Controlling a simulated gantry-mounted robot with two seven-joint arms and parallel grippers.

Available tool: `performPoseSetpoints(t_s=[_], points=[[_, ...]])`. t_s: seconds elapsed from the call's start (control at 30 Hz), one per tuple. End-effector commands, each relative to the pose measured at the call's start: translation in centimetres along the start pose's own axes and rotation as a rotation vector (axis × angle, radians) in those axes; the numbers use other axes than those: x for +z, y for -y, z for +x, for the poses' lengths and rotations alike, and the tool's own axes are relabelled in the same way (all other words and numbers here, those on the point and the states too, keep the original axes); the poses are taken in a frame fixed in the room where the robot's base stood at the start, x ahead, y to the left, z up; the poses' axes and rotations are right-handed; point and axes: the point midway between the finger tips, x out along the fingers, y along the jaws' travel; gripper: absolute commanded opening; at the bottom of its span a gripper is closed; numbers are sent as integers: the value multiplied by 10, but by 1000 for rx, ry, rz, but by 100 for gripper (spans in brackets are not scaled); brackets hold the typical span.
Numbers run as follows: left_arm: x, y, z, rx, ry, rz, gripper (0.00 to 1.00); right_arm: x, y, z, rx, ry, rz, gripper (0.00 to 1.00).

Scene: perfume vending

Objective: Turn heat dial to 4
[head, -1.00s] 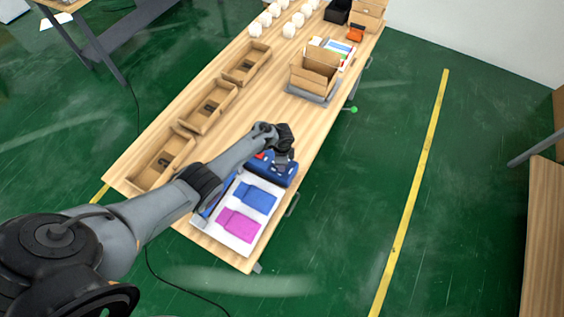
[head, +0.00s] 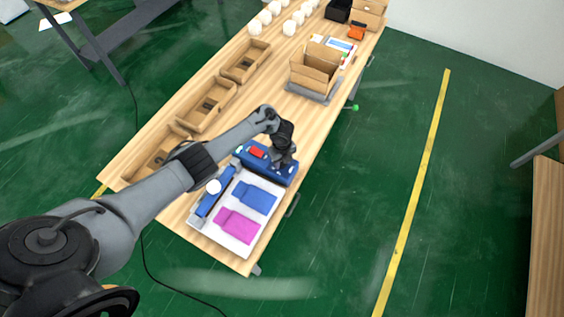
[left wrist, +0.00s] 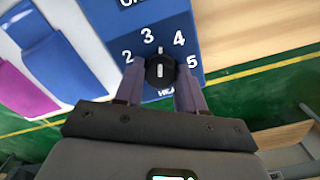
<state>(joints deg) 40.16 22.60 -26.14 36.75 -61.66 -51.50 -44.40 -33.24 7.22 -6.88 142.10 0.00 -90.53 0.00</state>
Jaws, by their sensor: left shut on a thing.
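The heat dial (left wrist: 160,70) is a small black knob with a white mark on a blue panel (left wrist: 160,15). White numbers 2, 3, 4 and 5 are printed around it. The white mark points up in the left wrist view, between the 3 and the 4. My left gripper (left wrist: 160,80) is shut on the dial, one finger on each side. In the head view my left gripper (head: 281,163) is over the right part of the blue control box (head: 262,172), hiding the dial there. My right gripper is not in view.
The box has a red button (head: 257,152). Beside it are a blue bar with a white knob (head: 214,187) and a white plate (head: 243,229) bearing blue and magenta cloths. Cardboard trays (head: 208,103) line the table's left side. An open carton (head: 316,70) stands farther back.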

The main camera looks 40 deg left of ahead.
Motion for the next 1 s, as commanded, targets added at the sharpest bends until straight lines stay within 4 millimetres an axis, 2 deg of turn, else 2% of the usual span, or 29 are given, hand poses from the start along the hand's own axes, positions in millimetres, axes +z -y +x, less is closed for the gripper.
performPoseSetpoints(t_s=[0.1,0.5,1.0], points=[[1,0,3,-1,3,111,9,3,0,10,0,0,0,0],[0,0,2,0,1,407,9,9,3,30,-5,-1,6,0],[0,0,0,0,0,521,9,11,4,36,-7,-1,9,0]])
